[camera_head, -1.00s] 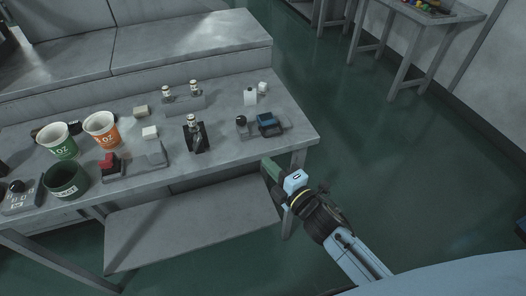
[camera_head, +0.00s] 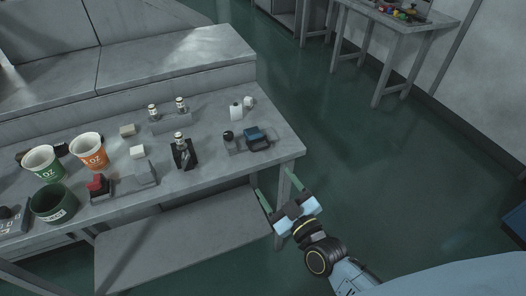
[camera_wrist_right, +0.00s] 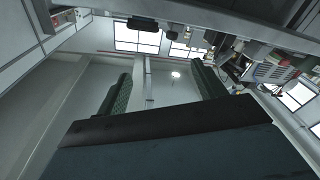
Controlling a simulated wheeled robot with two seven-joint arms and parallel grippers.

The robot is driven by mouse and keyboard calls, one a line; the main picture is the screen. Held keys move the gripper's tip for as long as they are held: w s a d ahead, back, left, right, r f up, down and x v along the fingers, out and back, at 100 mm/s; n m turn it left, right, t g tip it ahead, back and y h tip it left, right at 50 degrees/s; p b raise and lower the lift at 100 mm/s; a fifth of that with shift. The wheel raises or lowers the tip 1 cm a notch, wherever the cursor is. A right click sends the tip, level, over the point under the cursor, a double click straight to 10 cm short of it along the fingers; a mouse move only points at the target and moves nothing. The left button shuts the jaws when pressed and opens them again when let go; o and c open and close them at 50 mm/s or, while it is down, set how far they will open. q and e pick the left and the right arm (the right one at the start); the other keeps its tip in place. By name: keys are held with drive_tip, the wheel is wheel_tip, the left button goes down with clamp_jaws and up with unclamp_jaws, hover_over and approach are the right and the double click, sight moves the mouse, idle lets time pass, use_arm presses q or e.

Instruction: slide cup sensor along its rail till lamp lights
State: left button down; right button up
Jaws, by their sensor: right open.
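A dark blue block-like device (camera_head: 257,137) sits on a grey base near the table's right end, with a black knob (camera_head: 229,135) at its left. It looks like the cup sensor on its rail, but I cannot tell for sure. I cannot make out a lit lamp. My right gripper (camera_head: 277,188) is open and empty, off the table's front right corner, below and right of the device and apart from it. Its two green fingers also show spread in the right wrist view (camera_wrist_right: 162,90). My left gripper is not in view.
A green cup (camera_head: 42,162), an orange cup (camera_head: 90,152), a dark green bin (camera_head: 54,203) and a red-topped switch (camera_head: 97,185) stand on the left of the table. A black stand with a bottle (camera_head: 182,152) is mid-table. A lower shelf (camera_head: 175,235) juts out below.

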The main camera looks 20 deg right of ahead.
sight(263, 159)
drive_tip(key=w+m, duration=0.2)
drive_tip(key=w, duration=0.2)
drive_tip(key=w+f+m+h+b, duration=0.1)
drive_tip(key=w+m, duration=0.1)
drive_tip(key=w, duration=0.2)
drive_tip(key=w+d+m+h, duration=0.1)
drive_tip(key=w+m, duration=0.1)
drive_tip(key=w, duration=0.3)
drive_tip(key=shift+w+f, duration=0.1)
drive_tip(key=shift+f, duration=0.1)
